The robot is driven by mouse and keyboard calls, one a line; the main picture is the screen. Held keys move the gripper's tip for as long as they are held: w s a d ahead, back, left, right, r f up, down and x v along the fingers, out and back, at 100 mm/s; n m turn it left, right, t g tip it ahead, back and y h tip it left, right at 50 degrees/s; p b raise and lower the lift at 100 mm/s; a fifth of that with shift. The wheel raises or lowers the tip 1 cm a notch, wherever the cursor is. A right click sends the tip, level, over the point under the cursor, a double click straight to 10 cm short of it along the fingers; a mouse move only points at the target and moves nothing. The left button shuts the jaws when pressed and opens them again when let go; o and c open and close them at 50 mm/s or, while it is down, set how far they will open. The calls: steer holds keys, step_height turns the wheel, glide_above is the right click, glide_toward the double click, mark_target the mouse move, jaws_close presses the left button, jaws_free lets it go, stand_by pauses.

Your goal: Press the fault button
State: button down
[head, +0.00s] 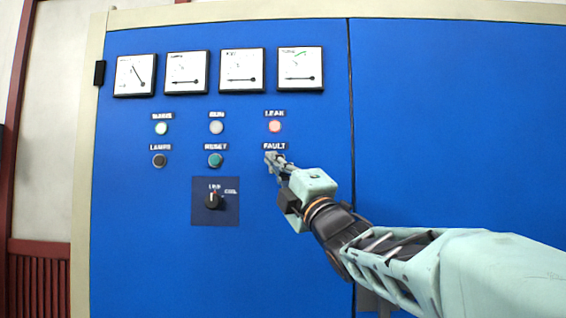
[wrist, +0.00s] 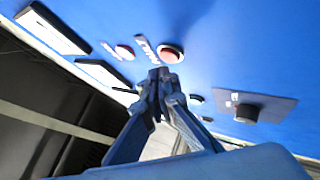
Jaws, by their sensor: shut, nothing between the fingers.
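The fault button (wrist: 171,54) is a round red button in a pale ring on the blue cabinet, beside its label (wrist: 145,47) in the wrist view. In the head view the FAULT label (head: 275,146) shows, but my gripper covers the button below it. My gripper (head: 271,158) is shut and empty, its fingertips in front of the spot under that label. In the wrist view the fingertips (wrist: 158,76) are close to the button, just below it in the picture. I cannot tell whether they touch it.
The lit LEAK lamp (head: 275,127) is above the FAULT label. The green RESET button (head: 215,160) is to the left. A rotary switch (head: 213,200) sits lower left. Several gauges (head: 242,71) line the top. The right cabinet door (head: 460,120) is bare.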

steer(key=s+b, duration=0.3)
steer(key=s, duration=0.2)
steer(key=shift+a, duration=0.1)
stand_by(0.7)
steer(key=w+p, duration=0.2)
steer(key=p, duration=0.2)
steer(key=shift+r+p, duration=0.15)
steer(key=shift+p, duration=0.25)
